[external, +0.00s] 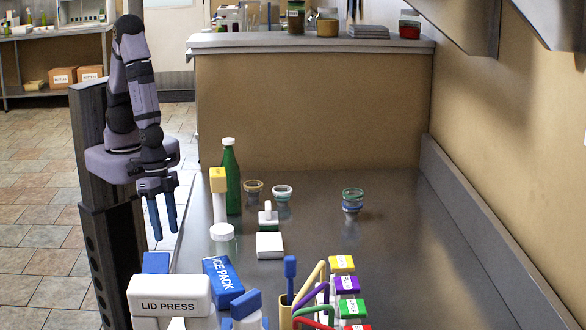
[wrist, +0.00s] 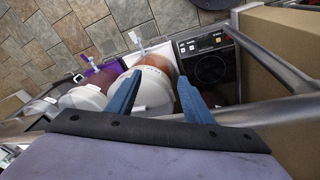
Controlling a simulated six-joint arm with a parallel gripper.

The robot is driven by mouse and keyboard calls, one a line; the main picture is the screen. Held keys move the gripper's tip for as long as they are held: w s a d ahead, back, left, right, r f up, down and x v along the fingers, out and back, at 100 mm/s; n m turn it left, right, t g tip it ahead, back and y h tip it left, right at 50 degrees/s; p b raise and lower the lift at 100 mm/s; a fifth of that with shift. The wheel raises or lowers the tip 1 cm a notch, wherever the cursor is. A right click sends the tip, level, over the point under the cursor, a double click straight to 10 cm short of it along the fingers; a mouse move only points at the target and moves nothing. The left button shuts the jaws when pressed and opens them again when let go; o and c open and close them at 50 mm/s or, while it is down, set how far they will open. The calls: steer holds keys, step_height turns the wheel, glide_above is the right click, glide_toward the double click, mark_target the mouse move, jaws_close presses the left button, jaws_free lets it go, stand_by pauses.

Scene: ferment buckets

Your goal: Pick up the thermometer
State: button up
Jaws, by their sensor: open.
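I cannot pick out a thermometer with certainty in either view. A blue-topped upright tool (external: 290,268) stands at the front of the steel table among coloured handles; I cannot tell what it is. My gripper (external: 165,234) hangs with its two blue fingers pointing down by the table's left edge. In the wrist view my gripper (wrist: 159,78) is open, its fingers apart with nothing held between them. Beyond them is a bucket with a white lid (wrist: 153,95), partly hidden by the left finger.
A green bottle (external: 231,178), a yellow-capped white container (external: 219,200) and small bowls (external: 282,192) stand on the table. The lid press box (external: 168,297) and blue ice pack (external: 222,280) crowd the front left. A black hotplate (wrist: 209,67) shows in the wrist view.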

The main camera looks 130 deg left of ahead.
steer(key=w+d+f+m+t+b, duration=0.1)
steer(key=w+d+f+t+b, duration=0.2)
steer(key=w+d+t+b, duration=0.4)
steer(key=w+d+r+m+t+h+b, duration=0.1)
steer(key=w+d+r+m+t+h, duration=0.15)
steer(key=w+d+r+t, duration=0.35)
steer(key=a+r+t+y+p, duration=0.1)
steer(key=a+r+p, duration=0.2)
steer(key=a+r+n+y+p, duration=0.1)
steer(key=a+r+p, duration=0.2)
steer(key=r+p, duration=0.1)
steer(key=a+r+t+y+p, duration=0.1)
steer(key=a+r+p, duration=0.2)
steer(key=shift+w+a+r+n+t, duration=0.2)
steer(key=shift+a+r+n+t, duration=0.1)
steer(key=shift+a, duration=0.1)
steer(key=y+p, duration=0.2)
steer(key=p, duration=0.1)
glide_toward(219, 203)
steer(key=w+r, duration=0.1)
steer(key=w, duration=0.1)
steer(key=shift+w+a+y+b, duration=0.25)
steer(key=shift+w+a+b, duration=0.15)
steer(key=shift+a+b, duration=0.15)
steer(key=shift+w+r+b, duration=0.1)
steer(key=shift+w+b, duration=0.2)
steer(key=shift+w, duration=0.2)
steer(key=shift+w, duration=0.1)
